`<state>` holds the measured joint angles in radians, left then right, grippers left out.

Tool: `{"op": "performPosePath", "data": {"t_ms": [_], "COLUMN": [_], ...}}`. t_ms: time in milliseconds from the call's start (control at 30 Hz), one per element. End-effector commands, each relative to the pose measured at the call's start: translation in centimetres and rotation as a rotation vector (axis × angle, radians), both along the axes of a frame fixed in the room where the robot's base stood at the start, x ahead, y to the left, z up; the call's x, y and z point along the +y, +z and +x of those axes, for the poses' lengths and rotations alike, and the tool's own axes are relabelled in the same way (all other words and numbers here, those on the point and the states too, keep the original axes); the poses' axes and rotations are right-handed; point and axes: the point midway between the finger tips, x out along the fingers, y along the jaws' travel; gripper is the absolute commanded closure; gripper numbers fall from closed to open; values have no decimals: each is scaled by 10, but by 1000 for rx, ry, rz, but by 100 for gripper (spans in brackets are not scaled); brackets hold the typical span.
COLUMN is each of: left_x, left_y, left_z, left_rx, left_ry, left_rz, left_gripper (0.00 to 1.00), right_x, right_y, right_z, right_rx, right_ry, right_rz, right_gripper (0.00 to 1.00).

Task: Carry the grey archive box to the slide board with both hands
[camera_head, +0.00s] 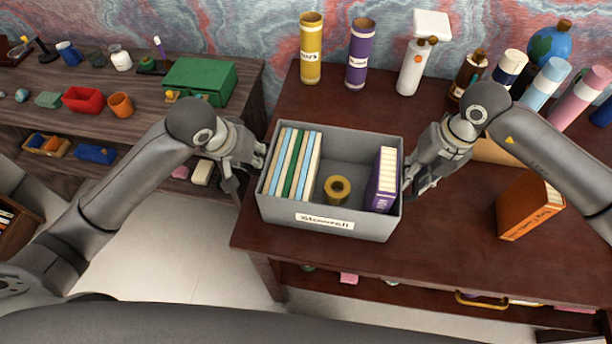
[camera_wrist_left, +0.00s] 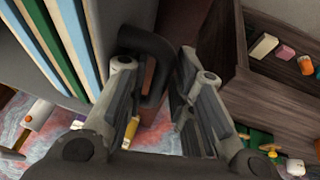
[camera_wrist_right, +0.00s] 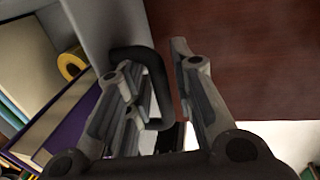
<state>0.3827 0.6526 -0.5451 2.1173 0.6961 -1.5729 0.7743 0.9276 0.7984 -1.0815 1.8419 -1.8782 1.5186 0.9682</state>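I cannot identify the slide board.
Yellow (camera_head: 310,48) and purple (camera_head: 359,52) tubes and a white spray bottle (camera_head: 413,68) stand behind the box. A dark wooden shelf (camera_head: 150,95) holds a green box (camera_head: 199,80) and small items at the left, across a floor gap.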

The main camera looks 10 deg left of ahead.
Motion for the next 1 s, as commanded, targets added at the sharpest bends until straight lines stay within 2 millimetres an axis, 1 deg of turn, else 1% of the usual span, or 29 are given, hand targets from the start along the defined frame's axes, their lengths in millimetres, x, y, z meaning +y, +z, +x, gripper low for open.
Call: {"op": "performPosePath", "data": {"t_ms": [100, 267, 300, 867, 1000], "left_x": [0, 0, 0, 0, 0], "left_y": [0, 0, 0, 1, 4], "left_z": [0, 0, 0, 0, 1], "left_rx": [0, 0, 0, 0, -6], "left_ry": [0, 0, 0, 0, 0], "left_rz": [0, 0, 0, 0, -2], "left_gripper": [78, 99, 100, 100, 100], "right_x": [0, 0, 0, 0, 0], "right_y": [0, 0, 0, 1, 4], "right_z": [0, 0, 0, 0, 1], "right_rx": [0, 0, 0, -1, -4], "right_ry": [0, 0, -1, -1, -2], "right_rz": [0, 0, 0, 0, 2], "right_gripper": [78, 99, 100, 100, 100]}}
